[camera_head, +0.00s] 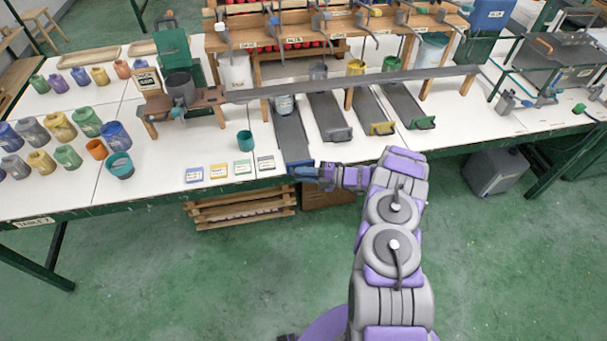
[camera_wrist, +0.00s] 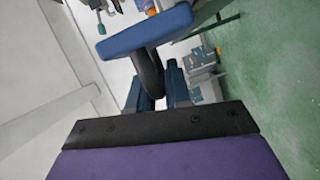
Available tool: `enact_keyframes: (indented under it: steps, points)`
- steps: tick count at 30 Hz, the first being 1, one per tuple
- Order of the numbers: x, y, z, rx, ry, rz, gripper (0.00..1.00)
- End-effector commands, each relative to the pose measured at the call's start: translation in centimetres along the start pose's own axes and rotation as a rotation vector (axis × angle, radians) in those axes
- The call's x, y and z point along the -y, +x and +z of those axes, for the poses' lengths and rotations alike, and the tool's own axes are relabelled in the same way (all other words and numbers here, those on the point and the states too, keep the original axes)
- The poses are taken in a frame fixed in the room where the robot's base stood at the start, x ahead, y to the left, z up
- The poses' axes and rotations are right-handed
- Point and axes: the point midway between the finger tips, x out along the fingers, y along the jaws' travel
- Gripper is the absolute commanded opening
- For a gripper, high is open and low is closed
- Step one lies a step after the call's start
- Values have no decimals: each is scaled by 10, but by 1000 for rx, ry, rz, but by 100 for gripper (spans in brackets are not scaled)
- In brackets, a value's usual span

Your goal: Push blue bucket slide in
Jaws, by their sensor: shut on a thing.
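The blue slide (camera_head: 289,136) is the leftmost of several grey slides on the white bench. Its blue handle (camera_head: 296,167) lies at the bench's front edge. A light bucket with bluish contents (camera_head: 284,106) stands toward the slide's far end, below the long grey rail. My gripper (camera_head: 322,173) is at the blue handle, reaching from its right. In the wrist view the blue handle bar (camera_wrist: 150,31) crosses ahead of my gripper (camera_wrist: 154,82). Its dark stem (camera_wrist: 149,72) sits between the two fingers, which are shut on it.
Other slides with grey (camera_head: 337,134), yellow (camera_head: 382,128) and green (camera_head: 423,122) handles lie to the right. A teal cup (camera_head: 245,141) and several label cards (camera_head: 219,171) are to the left. A wooden crate (camera_head: 240,207) is under the bench. A grey box (camera_head: 495,172) stands at right.

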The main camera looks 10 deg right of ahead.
Motion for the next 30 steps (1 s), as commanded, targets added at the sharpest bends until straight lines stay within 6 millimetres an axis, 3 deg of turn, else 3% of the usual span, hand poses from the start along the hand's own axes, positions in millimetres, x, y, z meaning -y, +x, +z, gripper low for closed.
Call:
enact_keyframes:
  steps: [6, 7, 13, 23, 30]
  points:
    - [4, 0, -1, -1, 5, -6, 0]
    - [4, 0, -1, -1, 6, -6, 19]
    - [2, 0, -1, -1, 2, -4, 38]
    - [0, -5, -1, 0, 0, -1, 39]
    - [-1, -42, -1, 2, -1, 0, 39]
